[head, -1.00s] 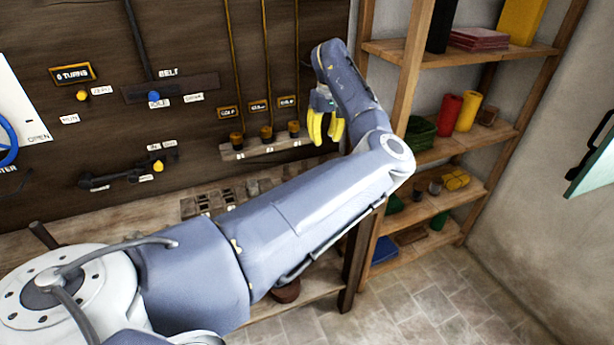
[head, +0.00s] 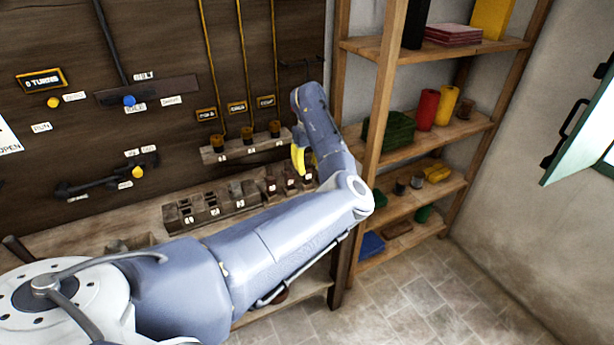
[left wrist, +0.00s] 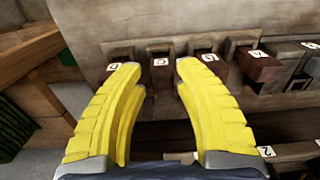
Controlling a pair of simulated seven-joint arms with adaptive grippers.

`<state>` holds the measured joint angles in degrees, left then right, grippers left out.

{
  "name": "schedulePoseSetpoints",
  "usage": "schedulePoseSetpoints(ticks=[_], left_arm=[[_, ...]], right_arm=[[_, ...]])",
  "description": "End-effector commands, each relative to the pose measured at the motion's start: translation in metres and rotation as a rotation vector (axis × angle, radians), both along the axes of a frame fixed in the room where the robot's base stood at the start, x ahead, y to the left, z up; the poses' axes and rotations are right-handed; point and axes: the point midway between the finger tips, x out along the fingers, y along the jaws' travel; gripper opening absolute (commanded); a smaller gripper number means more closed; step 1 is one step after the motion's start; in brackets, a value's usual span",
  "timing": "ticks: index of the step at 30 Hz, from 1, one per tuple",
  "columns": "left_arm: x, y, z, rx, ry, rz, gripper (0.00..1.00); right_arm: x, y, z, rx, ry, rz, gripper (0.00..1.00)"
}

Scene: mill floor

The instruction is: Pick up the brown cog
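I cannot make out a brown cog for certain in either view. My left gripper (head: 299,160) hangs at the right end of a row of labelled bench blocks in the head view; its hand hides part of that end. In the left wrist view its two yellow fingers (left wrist: 160,66) are spread apart with nothing held between them. Beyond the fingertips are reddish-brown blocks (left wrist: 262,70) with letter labels, set in a wooden rail; the fingers partly cover some of them. My right gripper is not in view.
A wooden shelf unit (head: 384,100) stands right of my left arm, holding a green item (head: 390,130), red (head: 428,108) and yellow (head: 447,105) cylinders, and small grey pieces. A ledge with dark cylinders (head: 246,132) is on the wall. An open greenish shutter (head: 580,140) is at right.

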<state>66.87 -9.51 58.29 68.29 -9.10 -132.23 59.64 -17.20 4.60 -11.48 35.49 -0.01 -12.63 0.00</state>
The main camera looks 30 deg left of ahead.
Motion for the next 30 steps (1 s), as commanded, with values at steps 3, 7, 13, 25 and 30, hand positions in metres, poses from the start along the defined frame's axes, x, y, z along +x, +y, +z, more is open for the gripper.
schedulePoseSetpoints(ticks=[3, 7, 13, 25, 30], left_arm=[[-0.001, 0.001, -0.005, 0.000, 0.002, 0.000, 0.33], [-0.001, 0.003, -0.020, 0.002, 0.005, -0.001, 0.33], [-0.001, 0.004, -0.043, 0.002, 0.003, 0.000, 0.33], [0.000, 0.003, -0.054, 0.000, 0.001, -0.001, 0.33], [0.000, 0.003, -0.054, 0.000, 0.001, -0.001, 0.22]], right_arm=[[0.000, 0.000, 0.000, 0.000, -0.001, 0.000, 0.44], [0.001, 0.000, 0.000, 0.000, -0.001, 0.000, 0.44], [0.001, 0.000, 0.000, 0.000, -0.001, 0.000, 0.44], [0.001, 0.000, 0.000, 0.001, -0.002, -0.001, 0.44], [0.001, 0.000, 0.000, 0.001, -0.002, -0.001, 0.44]])
